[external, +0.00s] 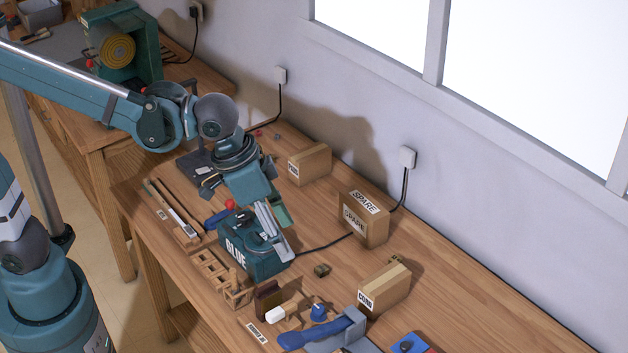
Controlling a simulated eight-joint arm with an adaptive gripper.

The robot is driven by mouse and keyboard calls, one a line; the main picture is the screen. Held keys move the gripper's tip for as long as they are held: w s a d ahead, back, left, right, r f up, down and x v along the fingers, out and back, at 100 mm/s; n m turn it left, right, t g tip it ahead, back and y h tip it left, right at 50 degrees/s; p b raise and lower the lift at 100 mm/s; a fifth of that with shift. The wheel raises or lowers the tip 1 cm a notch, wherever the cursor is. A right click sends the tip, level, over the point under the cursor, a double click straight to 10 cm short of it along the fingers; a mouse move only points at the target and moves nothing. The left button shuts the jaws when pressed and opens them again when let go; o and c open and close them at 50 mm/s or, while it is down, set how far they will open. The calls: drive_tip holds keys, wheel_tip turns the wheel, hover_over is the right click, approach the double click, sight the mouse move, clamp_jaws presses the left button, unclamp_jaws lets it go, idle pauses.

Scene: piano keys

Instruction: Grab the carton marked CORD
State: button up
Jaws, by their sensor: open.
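A brown carton (386,286) stands on the bench at the lower right; its small white end label seems to start with "CO", but I cannot read it surely as CORD. Another carton (312,162) stands farther back, its end label too small to read. A third carton (364,228) between them is marked SPARE. My gripper (284,238) is open and points down over the dark green box marked GLUE (238,258), to the left of the cartons. No carton is between its fingers. Whether it touches the green box I cannot tell.
A wooden rack (222,279), a blue-handled tool (310,334) and small parts crowd the bench's front. A black cable runs from the green box to the wall socket (407,157), passing the SPARE carton. The bench's right part (480,300) is mostly clear.

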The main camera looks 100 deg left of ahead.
drive_tip(key=w+a+f+n+g, duration=0.1)
drive_tip(key=w+a+f, duration=0.25)
drive_tip(key=w, duration=0.25)
drive_tip(key=w+a+f+n+g, duration=0.1)
drive_tip(key=w+a+f, duration=0.2)
drive_tip(key=w+f, duration=0.3)
drive_tip(key=n+g, duration=0.2)
drive_tip(key=n, duration=0.1)
approach(386, 278)
drive_tip(key=f, duration=0.7)
drive_tip(key=shift+s+d+f, duration=0.1)
drive_tip(key=shift+s+d, duration=0.05)
drive_tip(key=shift+s, duration=0.05)
drive_tip(key=shift+w+a+f, duration=0.15)
drive_tip(key=shift+a+f, duration=0.1)
drive_tip(key=shift+f, duration=0.3)
drive_tip(key=shift+f, duration=1.25)
drive_tip(key=shift+f, duration=0.1)
drive_tip(key=shift+a+f+b, duration=0.1)
drive_tip(key=shift+f+b, duration=0.2)
drive_tip(key=shift+f, duration=2.25)
